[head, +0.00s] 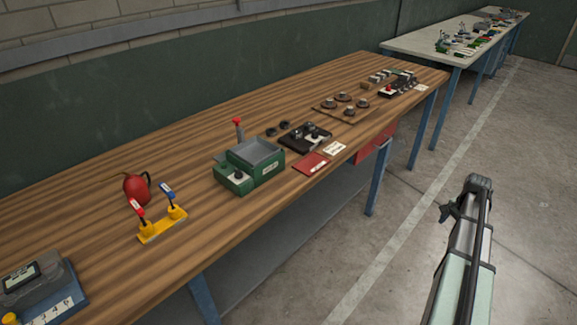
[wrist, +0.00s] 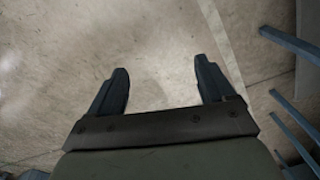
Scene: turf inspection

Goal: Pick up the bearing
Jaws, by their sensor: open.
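I cannot tell for certain which thing is the bearing. Two small dark round pieces (head: 278,129) lie on the wooden workbench (head: 95,210) behind a black fixture. Several round dark pieces with lighter tops (head: 343,97) stand on a thin brown board further right. Either could include it, but they are too small to tell. In the wrist view my gripper (wrist: 160,65) is open and empty, its two dark fingers apart above bare concrete floor. No bearing shows in the wrist view. In the head view my arm is at the lower right, off the bench's front side.
A pale table (head: 420,43) stands beyond. Blue legs (wrist: 292,43) show in the wrist view.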

